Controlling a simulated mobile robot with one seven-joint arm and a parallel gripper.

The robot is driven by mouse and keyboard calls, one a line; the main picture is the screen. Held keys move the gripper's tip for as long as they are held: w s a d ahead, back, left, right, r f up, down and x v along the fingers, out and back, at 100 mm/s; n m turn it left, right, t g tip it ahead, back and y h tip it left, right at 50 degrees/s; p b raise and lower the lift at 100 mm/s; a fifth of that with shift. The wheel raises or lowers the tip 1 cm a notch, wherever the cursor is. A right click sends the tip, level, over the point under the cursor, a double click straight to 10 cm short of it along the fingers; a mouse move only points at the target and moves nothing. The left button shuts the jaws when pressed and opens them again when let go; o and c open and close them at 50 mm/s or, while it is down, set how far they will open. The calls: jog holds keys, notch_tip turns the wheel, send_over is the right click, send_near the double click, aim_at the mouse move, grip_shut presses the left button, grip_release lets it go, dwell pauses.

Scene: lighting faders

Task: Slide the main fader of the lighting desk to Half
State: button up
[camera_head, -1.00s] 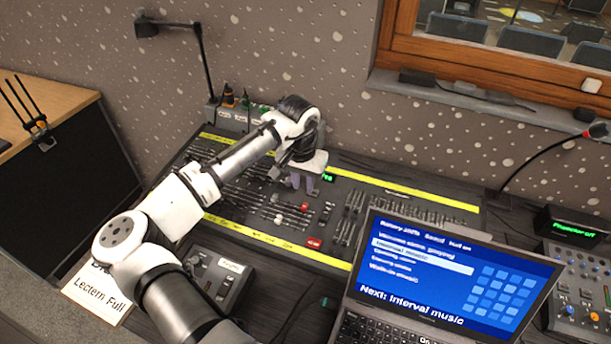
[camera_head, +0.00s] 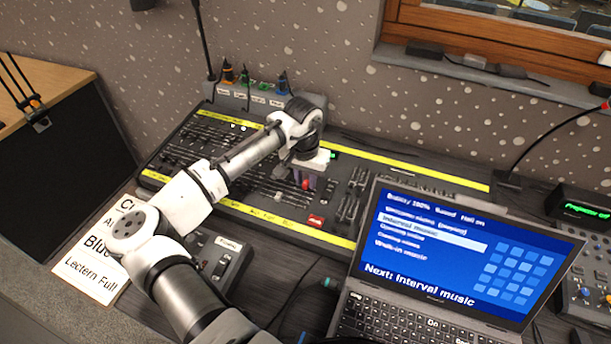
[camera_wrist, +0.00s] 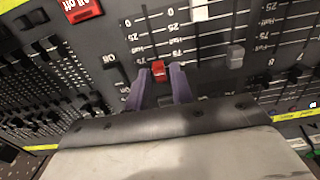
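The lighting desk (camera_head: 235,190) is a dark panel with yellow edge strips and many faders. The main fader appears to be the one with the red cap (camera_wrist: 158,70); this cap also shows in the head view (camera_head: 306,184). In the wrist view it sits close to the 75 mark of the printed scale beside it, past the Half mark. My gripper (camera_wrist: 159,75) has its two purple fingers on either side of the red cap, with a gap visible at each side. It is open and holds nothing. The fingertips' height above the panel is hard to tell.
A white cap (camera_wrist: 200,10) and a grey cap (camera_wrist: 235,56) stand on neighbouring faders. A red button (camera_head: 316,221) is close by on the desk. A laptop (camera_head: 450,260) stands at the front right, and a small control box (camera_head: 232,262) at the front.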

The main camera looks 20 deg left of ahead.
aim_at(302, 195)
jog(key=shift+c, duration=0.3)
jog(key=c, duration=0.4)
jog(key=shift+s, duration=0.15)
jog(key=shift+s+a+f, duration=0.1)
jog(key=shift+s+f, duration=0.05)
jog(key=shift+s, duration=1.2)
jog(key=o, duration=0.4)
jog(key=shift+o, duration=0.2)
